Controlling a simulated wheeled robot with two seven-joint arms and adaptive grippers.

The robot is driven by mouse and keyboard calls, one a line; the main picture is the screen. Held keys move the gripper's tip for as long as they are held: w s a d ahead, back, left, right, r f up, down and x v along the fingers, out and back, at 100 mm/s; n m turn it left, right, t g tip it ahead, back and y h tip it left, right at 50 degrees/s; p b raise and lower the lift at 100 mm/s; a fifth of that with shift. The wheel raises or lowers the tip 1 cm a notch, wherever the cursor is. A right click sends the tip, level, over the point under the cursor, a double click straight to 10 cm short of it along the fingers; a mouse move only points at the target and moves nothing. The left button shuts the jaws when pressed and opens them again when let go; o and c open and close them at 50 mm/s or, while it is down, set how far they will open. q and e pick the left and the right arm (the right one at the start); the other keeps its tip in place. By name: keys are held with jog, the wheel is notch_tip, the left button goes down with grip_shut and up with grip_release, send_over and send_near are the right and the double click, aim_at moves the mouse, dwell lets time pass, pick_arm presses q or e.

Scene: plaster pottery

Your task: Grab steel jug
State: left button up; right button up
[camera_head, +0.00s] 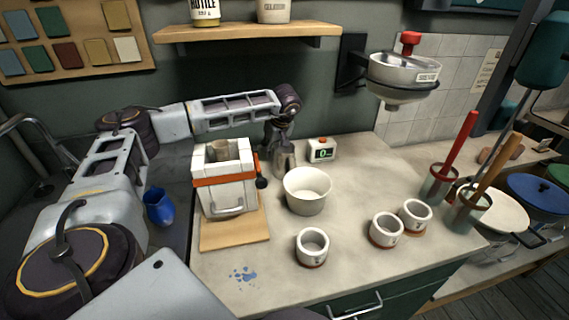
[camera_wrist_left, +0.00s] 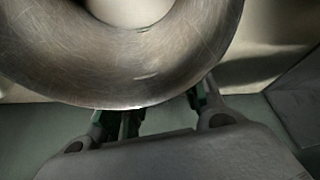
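The steel jug (camera_head: 284,160) stands upright on the grey countertop, behind the white bowl and right of the white-and-orange box. My left gripper (camera_head: 277,138) points down at the jug from above and behind, overlapping its upper part. In the left wrist view the jug's scratched, rounded metal (camera_wrist_left: 130,65) fills the top of the picture, very close. The finger bases of my left gripper (camera_wrist_left: 160,112) show apart at its lower edge; the jug hides the tips. I cannot tell whether they grip it. My right gripper is not in view.
The white box (camera_head: 224,178) stands close on the left and a small timer (camera_head: 321,150) on the right. The white bowl (camera_head: 307,190) is in front. Several small cups, including one cup (camera_head: 312,247), stand nearer. A metal hopper (camera_head: 403,75) hangs at upper right.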

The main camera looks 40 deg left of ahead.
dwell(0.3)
pick_arm(q)
grip_shut()
jog(key=shift+r, duration=0.1)
